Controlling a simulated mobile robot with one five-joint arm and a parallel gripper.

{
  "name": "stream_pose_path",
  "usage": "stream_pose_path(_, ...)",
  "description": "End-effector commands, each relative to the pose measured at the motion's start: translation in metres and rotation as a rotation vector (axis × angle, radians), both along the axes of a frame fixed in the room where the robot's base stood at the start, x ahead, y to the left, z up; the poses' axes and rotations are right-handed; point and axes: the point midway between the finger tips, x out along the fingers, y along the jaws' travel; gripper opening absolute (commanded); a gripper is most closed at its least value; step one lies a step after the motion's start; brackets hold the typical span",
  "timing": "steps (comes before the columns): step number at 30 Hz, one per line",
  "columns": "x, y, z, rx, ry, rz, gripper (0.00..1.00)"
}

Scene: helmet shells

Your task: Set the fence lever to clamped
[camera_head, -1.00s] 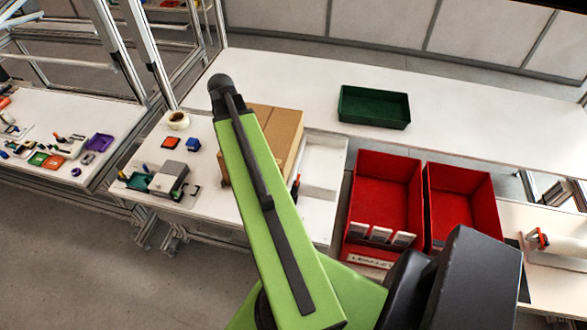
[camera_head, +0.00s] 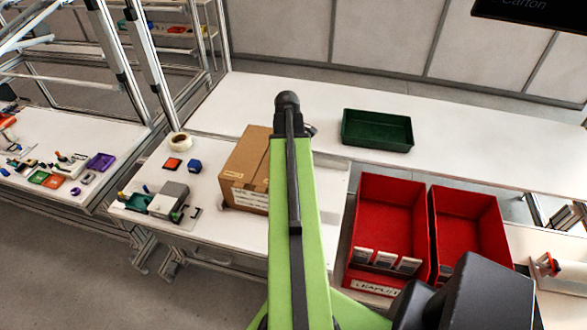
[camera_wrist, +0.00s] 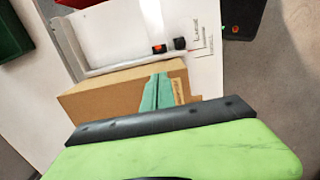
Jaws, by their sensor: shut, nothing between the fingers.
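My gripper (camera_wrist: 156,93) shows in the wrist view as two teal fingers side by side, shut and empty, with the carton behind them. In the head view it is hidden by my arm. A small red and black piece (camera_wrist: 166,47) lies by a pale rail (camera_wrist: 112,71) beyond the carton in the wrist view. It may be the fence lever; its setting cannot be read. The fingers appear apart from it. In the head view my arm covers that spot.
A brown carton (camera_head: 246,168) stands beside my arm on the white table. A grey device (camera_head: 169,199) sits left of it. Red bins (camera_head: 387,225) stand right, and a green tray (camera_head: 377,130) lies behind. Bare tabletop (camera_head: 225,228) lies in front of the carton.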

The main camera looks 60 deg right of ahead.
Motion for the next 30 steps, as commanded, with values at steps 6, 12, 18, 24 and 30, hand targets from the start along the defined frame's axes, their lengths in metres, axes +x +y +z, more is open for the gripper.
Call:
stream_pose_path(6, -0.003, -0.001, -0.057, 0.0, 0.0, -0.001, 0.0)
stream_pose_path(12, -0.006, -0.002, -0.099, 0.0, 0.0, -0.001, 0.0)
stream_pose_path(18, -0.009, -0.002, -0.141, 0.0, 0.0, 0.0, 0.0)
stream_pose_path(24, -0.011, -0.003, -0.172, 0.0, 0.0, 0.0, 0.0)
stream_pose_path(30, -0.011, -0.003, -0.174, 0.0, 0.0, 0.001, 0.0)
